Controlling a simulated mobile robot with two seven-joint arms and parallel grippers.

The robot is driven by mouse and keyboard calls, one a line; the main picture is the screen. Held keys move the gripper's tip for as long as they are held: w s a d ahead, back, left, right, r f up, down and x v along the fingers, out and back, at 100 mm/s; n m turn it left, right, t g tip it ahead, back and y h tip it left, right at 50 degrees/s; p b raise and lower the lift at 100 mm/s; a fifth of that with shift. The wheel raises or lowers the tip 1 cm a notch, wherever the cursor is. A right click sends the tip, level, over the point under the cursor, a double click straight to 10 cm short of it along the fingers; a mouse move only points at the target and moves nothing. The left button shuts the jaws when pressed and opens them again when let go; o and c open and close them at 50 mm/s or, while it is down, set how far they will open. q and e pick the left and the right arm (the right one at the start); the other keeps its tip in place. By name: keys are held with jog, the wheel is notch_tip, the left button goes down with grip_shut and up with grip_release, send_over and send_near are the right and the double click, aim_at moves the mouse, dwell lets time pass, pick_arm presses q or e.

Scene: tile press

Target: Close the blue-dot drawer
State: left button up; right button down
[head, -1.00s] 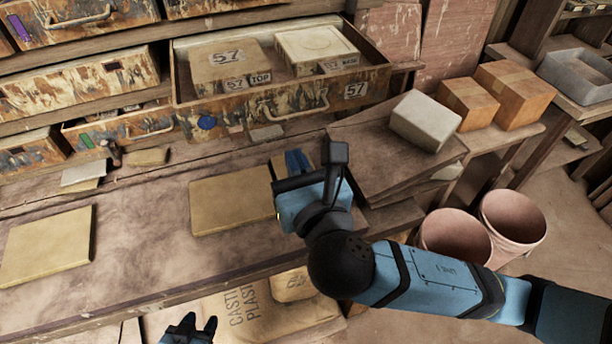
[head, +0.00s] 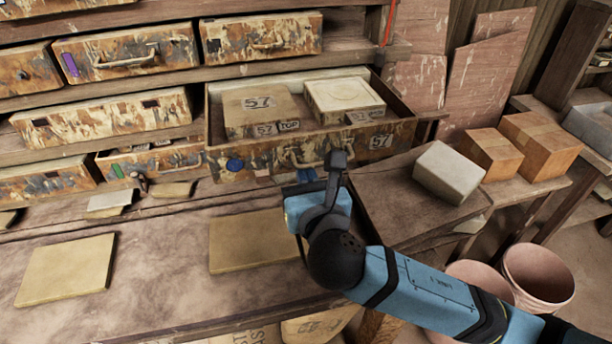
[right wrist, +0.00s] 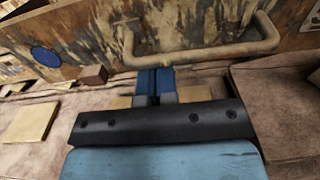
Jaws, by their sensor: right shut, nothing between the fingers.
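The blue-dot drawer (head: 262,160) is pulled open, with a round blue dot (head: 235,165) on the left of its worn front. Two plaster blocks, a tan one (head: 248,104) and a paler one (head: 342,95), lie inside it. Its handle (right wrist: 205,55) crosses the upper part of the right wrist view. My right gripper (head: 306,176) is close in front of the drawer front. It is shut and empty, its blue fingers (right wrist: 155,78) pointing at the handle's lower edge. I cannot tell whether they touch it. My left gripper is not in view.
A pale block (head: 448,172) sits on boards right of my right gripper. Flat tan slabs (head: 66,270) lie on the worktop. Cardboard boxes (head: 540,143) stand on the right shelf, with pink buckets (head: 538,275) below. Other drawers (head: 105,122) line the left.

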jog(key=p, duration=0.3)
send_near(296, 100)
jog(key=s+a+f, duration=0.2)
jog(key=s, duration=0.1)
jog(key=shift+a+f, duration=0.1)
jog(key=shift+f, duration=0.2)
jog(key=w, duration=0.4)
jog(key=w+a+p, duration=0.1)
jog(key=w, duration=0.3)
jog(key=w+a+p, duration=0.1)
jog(key=w, duration=0.2)
jog(key=shift+w+a+f, duration=0.15)
jog(key=shift+w+f, duration=0.1)
jog(key=shift+w, duration=0.15)
jog(key=shift+w+a, duration=0.1)
jog(key=shift+w, duration=0.45)
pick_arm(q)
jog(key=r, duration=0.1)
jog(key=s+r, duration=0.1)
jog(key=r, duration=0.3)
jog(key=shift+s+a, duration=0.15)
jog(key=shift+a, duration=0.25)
pick_arm(e)
jog(key=shift+r, duration=0.2)
